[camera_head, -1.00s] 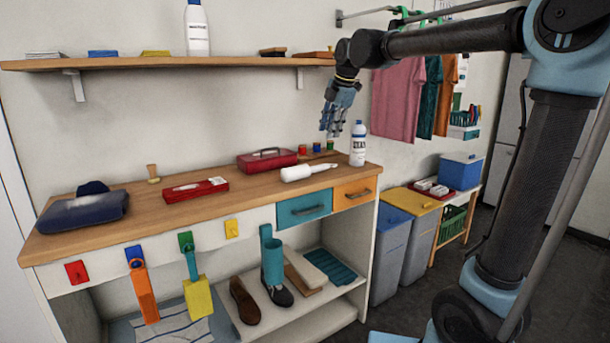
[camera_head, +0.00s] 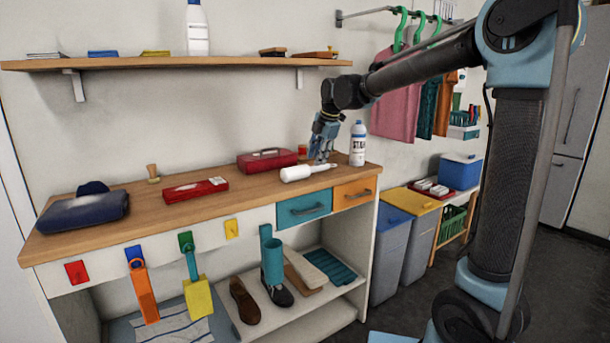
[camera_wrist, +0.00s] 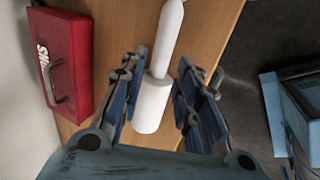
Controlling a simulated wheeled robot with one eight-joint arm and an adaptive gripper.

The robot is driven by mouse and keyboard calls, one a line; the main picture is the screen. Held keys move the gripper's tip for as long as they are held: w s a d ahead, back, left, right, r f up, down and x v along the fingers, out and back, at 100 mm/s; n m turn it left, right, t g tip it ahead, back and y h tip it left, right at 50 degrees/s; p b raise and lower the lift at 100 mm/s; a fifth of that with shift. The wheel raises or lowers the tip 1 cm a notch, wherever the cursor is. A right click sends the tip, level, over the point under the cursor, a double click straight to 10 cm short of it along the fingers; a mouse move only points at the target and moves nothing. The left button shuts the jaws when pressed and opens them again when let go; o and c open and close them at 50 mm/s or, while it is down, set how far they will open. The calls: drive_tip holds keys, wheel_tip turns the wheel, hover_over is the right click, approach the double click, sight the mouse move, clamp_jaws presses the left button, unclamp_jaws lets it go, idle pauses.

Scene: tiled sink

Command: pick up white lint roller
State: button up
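The white lint roller (camera_head: 298,173) lies on the wooden counter top, its thick roll to the left and its thin handle to the right. My gripper (camera_head: 318,158) is just above its handle side in the head view, pointing down. In the wrist view the lint roller (camera_wrist: 153,100) lies between the two spread blue fingers of my gripper (camera_wrist: 160,92), with its roll toward the gripper and its handle away. The gripper is open and holds nothing. I cannot tell whether a finger touches the roller.
A red box (camera_head: 195,190) and a dark blue case (camera_head: 83,212) lie farther left. A wall shelf (camera_head: 180,63) runs above the counter (camera_head: 250,191).

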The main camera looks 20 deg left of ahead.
sight(314, 167)
drive_tip(key=shift+x, duration=2.65)
drive_tip(key=shift+s, duration=0.1)
drive_tip(key=shift+c, duration=0.2)
clamp_jaws()
